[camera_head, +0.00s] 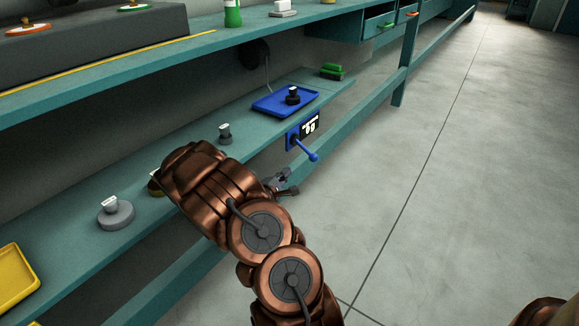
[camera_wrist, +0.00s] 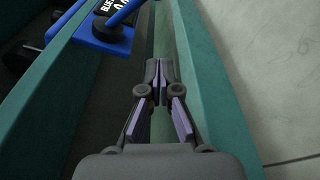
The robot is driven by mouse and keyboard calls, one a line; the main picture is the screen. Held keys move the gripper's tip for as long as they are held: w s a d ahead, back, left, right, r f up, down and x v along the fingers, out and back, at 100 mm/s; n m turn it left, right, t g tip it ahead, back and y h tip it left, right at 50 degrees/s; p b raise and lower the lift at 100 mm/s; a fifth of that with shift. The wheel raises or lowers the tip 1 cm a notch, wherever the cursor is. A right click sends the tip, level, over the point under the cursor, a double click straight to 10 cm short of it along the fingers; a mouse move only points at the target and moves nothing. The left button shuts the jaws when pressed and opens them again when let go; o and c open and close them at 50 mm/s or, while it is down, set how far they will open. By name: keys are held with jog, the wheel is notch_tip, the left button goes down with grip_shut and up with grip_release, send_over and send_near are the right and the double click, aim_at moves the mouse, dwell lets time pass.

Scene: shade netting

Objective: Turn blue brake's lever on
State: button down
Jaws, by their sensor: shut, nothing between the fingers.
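The blue brake (camera_head: 292,138) is a blue plate with a black and white label, fixed at the front edge of the lower teal shelf. Its blue lever (camera_head: 306,151) sticks out from the plate, down and to the right, ending in a round knob. In the wrist view the blue brake (camera_wrist: 91,38) is at the upper left, with part of its lever (camera_wrist: 122,14) cut off by the top edge. My gripper (camera_head: 283,178) is just below the lever, apart from it, partly hidden by my arm. In the wrist view my gripper (camera_wrist: 160,68) is shut and empty.
A blue tray (camera_head: 268,103) with a dark knobbed weight stands on the lower shelf (camera_head: 190,148) behind the brake. A teal rail (camera_head: 345,128) runs along the front, close to my gripper. The grey floor (camera_head: 470,170) at the right is clear.

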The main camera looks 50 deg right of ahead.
aim_at(306, 151)
jog(key=r+b+x, duration=0.1)
jog(key=b+x, duration=0.2)
jog(key=x, duration=0.7)
jog(key=shift+s+a+r+b, duration=0.15)
jog(key=shift+s+b, duration=0.2)
jog(key=shift+s, duration=0.3)
jog(key=shift+s+a+r+b, duration=0.15)
jog(key=shift+s+b, duration=0.2)
jog(key=shift+s, duration=0.25)
jog(key=shift+s+a+r+b, duration=0.15)
jog(key=shift+s+b, duration=0.2)
jog(key=shift+s, duration=0.3)
